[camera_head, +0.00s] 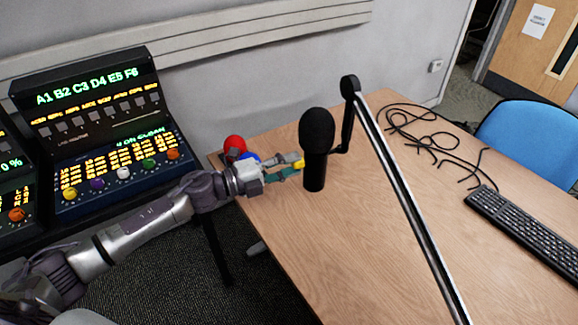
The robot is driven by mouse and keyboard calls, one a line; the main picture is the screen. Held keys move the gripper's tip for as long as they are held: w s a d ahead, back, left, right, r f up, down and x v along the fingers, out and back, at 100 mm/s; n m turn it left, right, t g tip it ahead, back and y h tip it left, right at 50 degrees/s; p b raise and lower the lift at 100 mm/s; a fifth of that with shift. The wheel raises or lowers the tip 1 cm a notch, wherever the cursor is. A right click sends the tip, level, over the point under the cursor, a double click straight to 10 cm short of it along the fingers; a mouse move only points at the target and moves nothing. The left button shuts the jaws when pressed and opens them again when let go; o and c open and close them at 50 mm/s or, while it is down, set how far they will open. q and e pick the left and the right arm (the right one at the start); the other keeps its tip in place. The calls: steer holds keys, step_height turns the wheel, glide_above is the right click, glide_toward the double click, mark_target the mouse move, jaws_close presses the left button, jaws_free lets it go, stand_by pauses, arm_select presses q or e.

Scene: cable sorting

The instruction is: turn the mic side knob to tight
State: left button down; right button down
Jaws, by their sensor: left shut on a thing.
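A black microphone (316,140) hangs upright on a boom arm (405,190) above the wooden table. My left gripper (296,164) reaches in from the left at the microphone's left side. Its fingertips are shut on a small yellow piece, apparently the mic side knob (299,163), beside the microphone body. The fingers partly cover it, so I cannot tell its turn position. My right gripper is not in view.
A red and a blue round object (235,143) sit at the table's left edge behind my left wrist. A mixing console (110,130) stands at the left. Loose black cables (425,140) and a keyboard (525,232) lie on the right. The front of the table (320,260) is clear.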

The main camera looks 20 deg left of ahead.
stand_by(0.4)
arm_select(q)
steer(key=c, duration=0.8)
jaws_free()
steer(key=shift+a, duration=0.1)
steer(key=v, duration=1.2)
